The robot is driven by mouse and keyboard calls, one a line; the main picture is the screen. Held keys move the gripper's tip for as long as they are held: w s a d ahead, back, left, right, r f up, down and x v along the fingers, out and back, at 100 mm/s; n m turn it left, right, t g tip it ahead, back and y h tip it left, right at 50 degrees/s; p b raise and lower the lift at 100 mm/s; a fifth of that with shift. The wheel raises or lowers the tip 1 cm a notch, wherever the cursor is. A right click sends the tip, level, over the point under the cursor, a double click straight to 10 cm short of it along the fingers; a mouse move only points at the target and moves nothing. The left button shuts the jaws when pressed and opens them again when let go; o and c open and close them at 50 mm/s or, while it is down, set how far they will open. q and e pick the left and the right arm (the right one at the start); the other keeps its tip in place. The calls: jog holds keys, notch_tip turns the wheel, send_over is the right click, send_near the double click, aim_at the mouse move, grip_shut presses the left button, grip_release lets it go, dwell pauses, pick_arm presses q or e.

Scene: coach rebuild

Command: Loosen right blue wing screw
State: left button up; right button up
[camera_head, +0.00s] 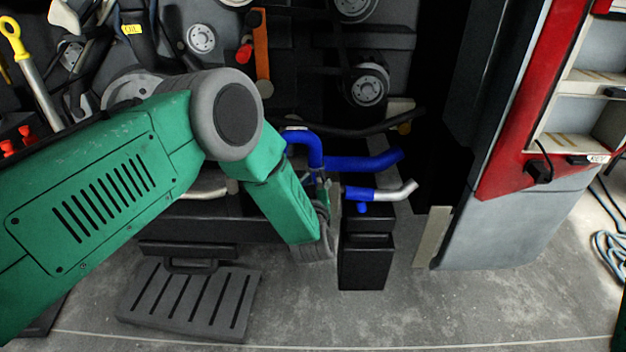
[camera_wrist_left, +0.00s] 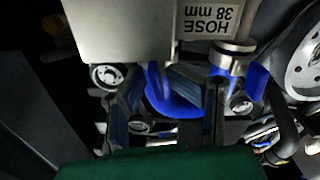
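A small blue wing screw (camera_head: 362,208) shows in the head view below the right blue hose piece (camera_head: 360,194), which ends in a bent grey pipe. My left gripper (camera_head: 329,190) is just left of it, at the hose gap, and its tips are partly hidden. In the left wrist view, the fingers of my left gripper (camera_wrist_left: 167,95) stand apart. A curved blue part (camera_wrist_left: 172,106) lies between them; I cannot tell whether it is a screw wing or hose, nor whether they touch it. Another blue part (camera_wrist_left: 257,84) sits beside a metal clamp (camera_wrist_left: 234,53). My right gripper is out of view.
A pale plate (camera_wrist_left: 120,30) with an upside-down "HOSE 38 mm" label is close to the fingers. Blue hoses (camera_head: 365,161) and a black hose (camera_head: 365,130) run nearby. A black box (camera_head: 366,265) stands below. A red-and-grey cabinet (camera_head: 500,215) stands at the right.

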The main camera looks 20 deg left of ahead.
pick_arm(q)
jog(key=shift+d, duration=0.25)
grip_shut()
jog(key=shift+d+r, duration=0.15)
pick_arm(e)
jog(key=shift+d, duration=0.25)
pick_arm(q)
jog(key=shift+a, duration=0.3)
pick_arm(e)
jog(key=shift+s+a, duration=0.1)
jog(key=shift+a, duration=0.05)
